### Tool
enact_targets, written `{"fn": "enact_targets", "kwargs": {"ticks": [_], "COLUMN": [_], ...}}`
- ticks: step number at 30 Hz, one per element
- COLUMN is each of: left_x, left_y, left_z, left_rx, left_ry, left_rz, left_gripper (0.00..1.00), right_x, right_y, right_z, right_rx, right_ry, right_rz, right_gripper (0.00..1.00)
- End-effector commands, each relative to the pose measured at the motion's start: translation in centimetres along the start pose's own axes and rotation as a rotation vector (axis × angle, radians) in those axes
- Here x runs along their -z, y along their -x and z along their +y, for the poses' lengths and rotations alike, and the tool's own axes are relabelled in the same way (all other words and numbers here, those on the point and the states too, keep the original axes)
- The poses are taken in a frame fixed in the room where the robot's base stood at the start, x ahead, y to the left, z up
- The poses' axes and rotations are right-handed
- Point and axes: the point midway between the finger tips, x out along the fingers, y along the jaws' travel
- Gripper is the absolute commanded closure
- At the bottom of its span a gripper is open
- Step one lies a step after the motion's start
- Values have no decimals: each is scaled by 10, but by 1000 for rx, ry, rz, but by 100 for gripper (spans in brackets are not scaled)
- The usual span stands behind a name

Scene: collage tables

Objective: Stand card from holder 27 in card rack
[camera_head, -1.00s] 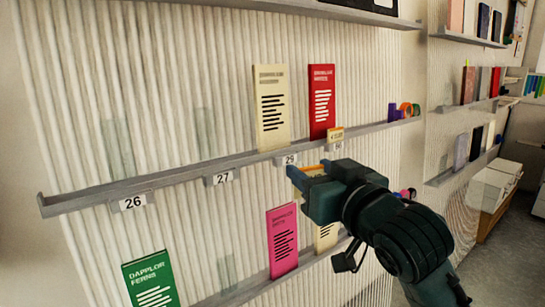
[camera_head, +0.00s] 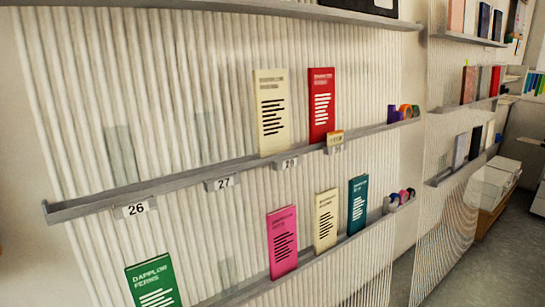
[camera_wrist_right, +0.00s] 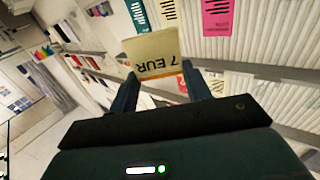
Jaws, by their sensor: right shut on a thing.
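My right gripper (camera_wrist_right: 160,72) shows only in the right wrist view, its fingers shut on a small cream card (camera_wrist_right: 152,50). The card reads "7 EUR" upside down in that view and has an orange strip near its lower edge. It is held in the air in front of the ribbed wall. In the head view, the label of holder 27 (camera_head: 222,183) is on the middle ledge, and no coloured card stands above it. A faint clear pane (camera_head: 204,137) stands there. I cannot tell which thing is the card rack. My left gripper is in no view.
The middle ledge (camera_head: 175,182) bears a cream card (camera_head: 272,112), a red card (camera_head: 321,104) and a small yellow tag (camera_head: 335,137). Below are green (camera_head: 153,283), pink (camera_head: 282,241), cream (camera_head: 325,219) and teal (camera_head: 357,204) cards.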

Motion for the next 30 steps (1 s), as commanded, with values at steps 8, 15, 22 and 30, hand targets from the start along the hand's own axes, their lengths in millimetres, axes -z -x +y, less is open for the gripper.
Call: {"fn": "enact_targets", "kwargs": {"ticks": [8,15,22,30], "left_x": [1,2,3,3], "left_y": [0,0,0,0], "left_z": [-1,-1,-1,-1], "left_rx": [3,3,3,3], "left_ry": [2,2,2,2], "left_rz": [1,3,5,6], "left_gripper": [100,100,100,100], "right_x": [-5,-5,3,31], "right_y": [7,7,6,5], "right_z": [2,1,-8,-47], "right_rx": [0,1,49,256], "right_ry": [-2,-2,1,7], "right_rz": [2,2,8,7], "right_gripper": [76,76,76,76]}}
